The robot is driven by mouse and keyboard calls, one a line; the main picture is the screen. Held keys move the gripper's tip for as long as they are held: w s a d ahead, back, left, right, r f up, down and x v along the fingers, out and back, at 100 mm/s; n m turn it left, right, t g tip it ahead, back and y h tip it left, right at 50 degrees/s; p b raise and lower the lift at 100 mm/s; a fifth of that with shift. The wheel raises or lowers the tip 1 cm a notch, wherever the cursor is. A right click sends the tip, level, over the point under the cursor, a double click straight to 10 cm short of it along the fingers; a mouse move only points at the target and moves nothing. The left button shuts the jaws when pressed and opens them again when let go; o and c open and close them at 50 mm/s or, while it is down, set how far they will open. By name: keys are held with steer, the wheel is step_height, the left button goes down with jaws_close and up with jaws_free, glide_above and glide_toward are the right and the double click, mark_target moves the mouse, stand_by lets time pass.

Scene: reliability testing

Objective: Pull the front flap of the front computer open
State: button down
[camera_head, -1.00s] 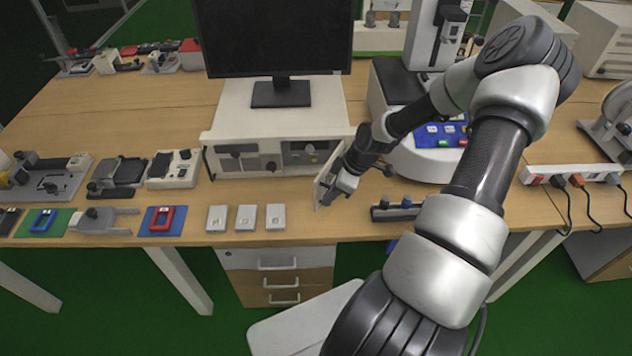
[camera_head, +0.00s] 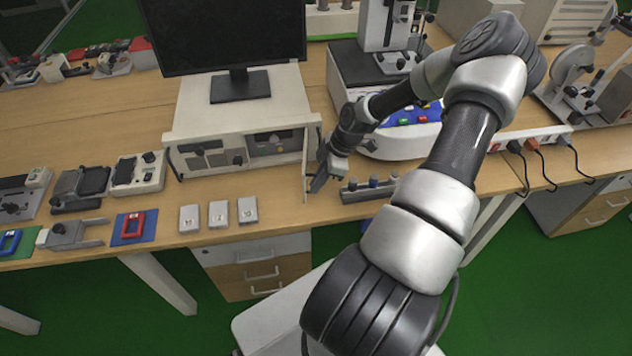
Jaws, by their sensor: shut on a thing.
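The front computer (camera_head: 245,105) is a pale, low case lying flat on the desk, with a dark monitor (camera_head: 222,35) on top. Its front flap (camera_head: 306,165) stands out from the right end of the case front, a thin pale panel seen nearly edge-on. Dark drive panels show uncovered on the case front. My gripper (camera_head: 318,178) is at the right side of the flap near its outer end, shut on it. The fingertips are small and partly hidden, so the exact contact is unclear.
Three small white blocks (camera_head: 219,214) lie in front of the computer. A rack with dark knobs (camera_head: 368,189) stands right of my gripper. A white device with a blue panel (camera_head: 405,138) is behind my arm. A power strip (camera_head: 520,139) lies farther right.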

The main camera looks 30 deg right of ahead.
steer(key=c, duration=1.9)
jaws_free()
steer(key=v, duration=1.7)
steer(key=shift+r+p, duration=0.2)
steer(key=shift+p, duration=0.1)
